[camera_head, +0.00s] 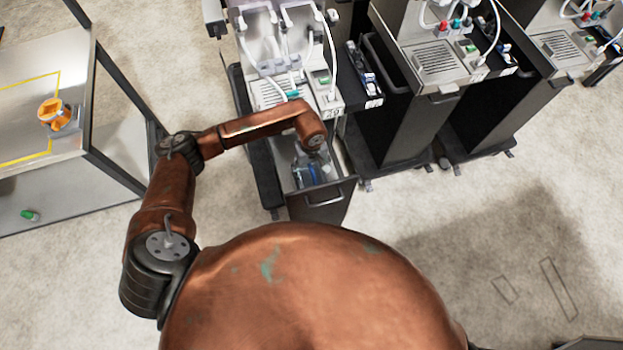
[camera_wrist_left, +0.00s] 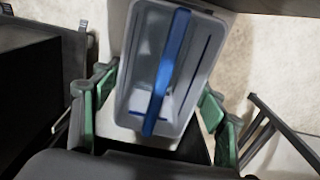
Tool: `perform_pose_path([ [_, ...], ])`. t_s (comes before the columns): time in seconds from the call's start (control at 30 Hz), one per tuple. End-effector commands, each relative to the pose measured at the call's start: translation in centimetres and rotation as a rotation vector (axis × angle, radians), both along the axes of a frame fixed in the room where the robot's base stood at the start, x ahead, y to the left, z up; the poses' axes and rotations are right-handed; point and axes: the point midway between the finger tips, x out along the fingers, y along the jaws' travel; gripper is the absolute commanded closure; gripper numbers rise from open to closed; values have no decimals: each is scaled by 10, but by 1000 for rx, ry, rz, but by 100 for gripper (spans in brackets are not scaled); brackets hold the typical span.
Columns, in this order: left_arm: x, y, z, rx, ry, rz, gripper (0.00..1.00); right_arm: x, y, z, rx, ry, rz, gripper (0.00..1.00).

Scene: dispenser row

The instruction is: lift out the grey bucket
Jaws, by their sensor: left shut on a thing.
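The grey bucket (camera_wrist_left: 190,75) is a translucent grey box with a blue handle (camera_wrist_left: 168,70) across its open top. In the wrist view it fills the space between the green-padded fingers of my left gripper (camera_wrist_left: 150,108), which is shut on its sides. In the head view the bucket (camera_head: 304,178) shows partly, below the end of my left arm, within the pulled-out drawer (camera_head: 322,200) of the leftmost dispenser (camera_head: 328,95). My left gripper's fingers are mostly hidden there. I cannot tell whether the bucket touches the drawer's bottom. My right gripper is out of view.
More dispensers (camera_head: 437,60) stand in a row to the right. A metal table (camera_head: 90,130) at the left carries an orange object (camera_head: 54,113) and a small green object (camera_head: 30,215). The floor to the right of the open drawer is clear.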

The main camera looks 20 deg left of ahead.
Motion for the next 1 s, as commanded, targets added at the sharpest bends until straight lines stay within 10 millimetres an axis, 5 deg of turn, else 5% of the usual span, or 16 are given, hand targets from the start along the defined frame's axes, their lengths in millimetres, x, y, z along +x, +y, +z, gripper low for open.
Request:
perform_pose_path([
  [0.23,0,0,1,0,0,0,92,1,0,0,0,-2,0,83],
  [0.57,1,0,5,0,-1,1,92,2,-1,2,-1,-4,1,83],
  [1.0,0,5,65,1,-4,9,92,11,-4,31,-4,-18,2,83],
])
